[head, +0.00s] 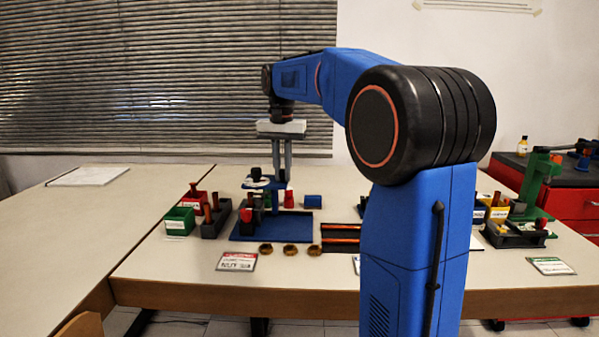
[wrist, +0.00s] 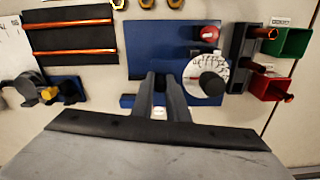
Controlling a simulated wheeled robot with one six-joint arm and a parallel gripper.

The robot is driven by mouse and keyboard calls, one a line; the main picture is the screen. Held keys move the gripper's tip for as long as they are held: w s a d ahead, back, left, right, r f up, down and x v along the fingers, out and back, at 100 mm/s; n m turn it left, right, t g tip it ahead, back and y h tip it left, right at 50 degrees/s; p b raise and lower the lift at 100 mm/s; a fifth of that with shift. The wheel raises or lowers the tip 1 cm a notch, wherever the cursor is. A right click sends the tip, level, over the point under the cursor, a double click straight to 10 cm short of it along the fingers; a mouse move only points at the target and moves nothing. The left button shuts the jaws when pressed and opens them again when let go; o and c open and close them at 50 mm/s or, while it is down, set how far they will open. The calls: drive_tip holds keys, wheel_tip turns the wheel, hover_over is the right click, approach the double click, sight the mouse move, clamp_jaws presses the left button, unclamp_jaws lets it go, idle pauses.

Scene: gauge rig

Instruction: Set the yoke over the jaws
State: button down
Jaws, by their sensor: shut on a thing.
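My gripper (head: 282,179) is above the blue gauge rig base (head: 275,230), pointing down, its fingers close together. The fingertips meet the right part of a blue bar, which I take to be the yoke (head: 265,184). A white dial with a black knob (head: 257,174) sits at the bar's left end; the dial face shows in the wrist view (wrist: 205,78). A black block with a red part (head: 246,216) stands on the base's left side, below the bar, perhaps the jaws. In the wrist view, my fingers (wrist: 160,76) hide much of the grip.
Green (head: 180,221) and red bins stand left of the rig beside a dark rack (head: 216,222). A blue block (head: 312,201) lies behind right. Several brass nuts (head: 290,250) lie in front. A black tray with copper rods (head: 341,238) is to the right. The left table is mostly clear.

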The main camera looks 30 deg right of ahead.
drive_tip(key=shift+w+a, duration=0.7)
drive_tip(key=shift+a, duration=0.35)
drive_tip(key=c, duration=1.7)
unclamp_jaws()
drive_tip(key=shift+w+a, duration=0.1)
drive_tip(key=shift+a, duration=0.05)
wheel_tip(320, 180, up, 17)
drive_tip(key=shift+r, duration=0.2)
